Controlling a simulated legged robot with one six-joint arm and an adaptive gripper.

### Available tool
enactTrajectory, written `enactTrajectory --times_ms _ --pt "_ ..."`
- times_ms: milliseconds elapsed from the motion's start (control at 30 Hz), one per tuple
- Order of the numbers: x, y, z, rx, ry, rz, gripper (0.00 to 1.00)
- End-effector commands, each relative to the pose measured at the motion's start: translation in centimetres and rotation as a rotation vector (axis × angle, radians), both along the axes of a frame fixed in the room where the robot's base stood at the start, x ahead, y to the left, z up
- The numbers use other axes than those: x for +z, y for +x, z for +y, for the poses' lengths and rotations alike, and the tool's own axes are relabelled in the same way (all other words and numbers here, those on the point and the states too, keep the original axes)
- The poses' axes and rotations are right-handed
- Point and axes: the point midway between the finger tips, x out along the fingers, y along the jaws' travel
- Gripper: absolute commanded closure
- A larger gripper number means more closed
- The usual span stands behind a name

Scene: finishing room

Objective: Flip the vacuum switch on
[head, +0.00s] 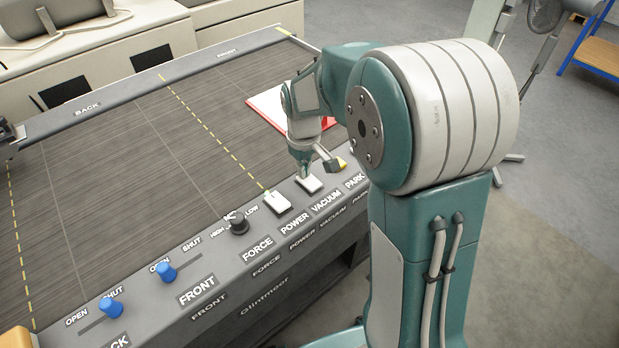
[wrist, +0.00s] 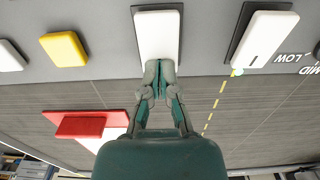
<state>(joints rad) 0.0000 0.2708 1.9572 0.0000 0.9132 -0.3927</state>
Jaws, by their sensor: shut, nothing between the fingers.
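The vacuum switch (head: 310,185) is a white rocker on the grey front panel, above the VACUUM label (head: 326,201). In the wrist view the same white rocker (wrist: 157,33) stands at top centre, its lower end partly behind my fingertips. My gripper (head: 306,174) points down at the far edge of this rocker. In the wrist view my gripper (wrist: 159,78) has its fingertips together, with nothing between them. The tips overlap the rocker's edge; I cannot tell whether they press on it. I cannot tell which way the rocker is tilted.
The white power rocker (head: 277,202) sits beside it, left in the head view. A yellow button (wrist: 63,48) is on the other side. A black knob (head: 239,224) and blue sliders (head: 166,272) line the panel. A red-and-white item (head: 272,105) lies on the dark bed (head: 130,180).

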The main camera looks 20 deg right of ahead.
Motion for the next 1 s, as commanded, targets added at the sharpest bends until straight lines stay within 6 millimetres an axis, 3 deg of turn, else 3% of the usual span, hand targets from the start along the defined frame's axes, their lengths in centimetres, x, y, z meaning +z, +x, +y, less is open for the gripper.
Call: enactTrajectory --times_ms 233,1000 --pt "0.2 0.0 0.0 0.0 0.0 -0.001 1.0" --pt "5.5 0.0 0.0 0.0 0.0 -0.002 1.0"
